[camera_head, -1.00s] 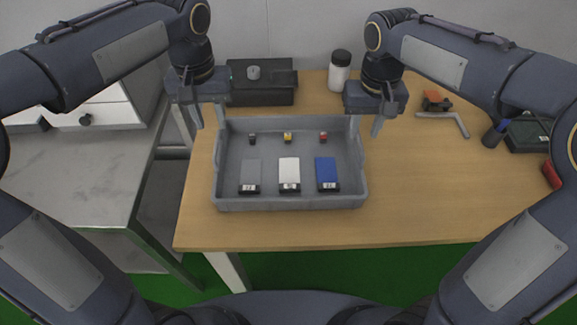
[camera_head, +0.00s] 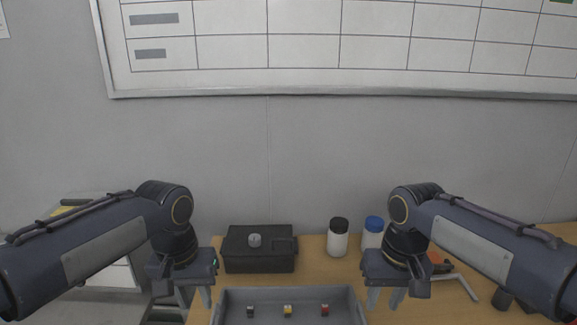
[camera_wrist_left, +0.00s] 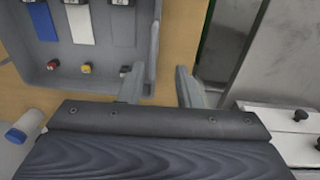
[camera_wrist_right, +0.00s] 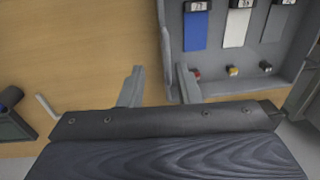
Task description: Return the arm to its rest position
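My left gripper (camera_head: 194,297) hangs at the left side of the grey tray (camera_head: 290,293), with its fingers pointing down. In the left wrist view its two fingers (camera_wrist_left: 160,86) are apart with nothing between them. My right gripper (camera_head: 385,297) hangs at the tray's right side, also pointing down. In the right wrist view its fingers (camera_wrist_right: 160,86) are apart and empty, near the tray wall.
A black box (camera_head: 259,262) stands behind the tray on the wooden table (camera_head: 318,268). A black-capped bottle (camera_head: 338,239) and a blue-capped bottle (camera_head: 372,233) stand at the back. A bent metal bar (camera_head: 462,284) lies to the right. A whiteboard (camera_head: 300,50) hangs on the wall.

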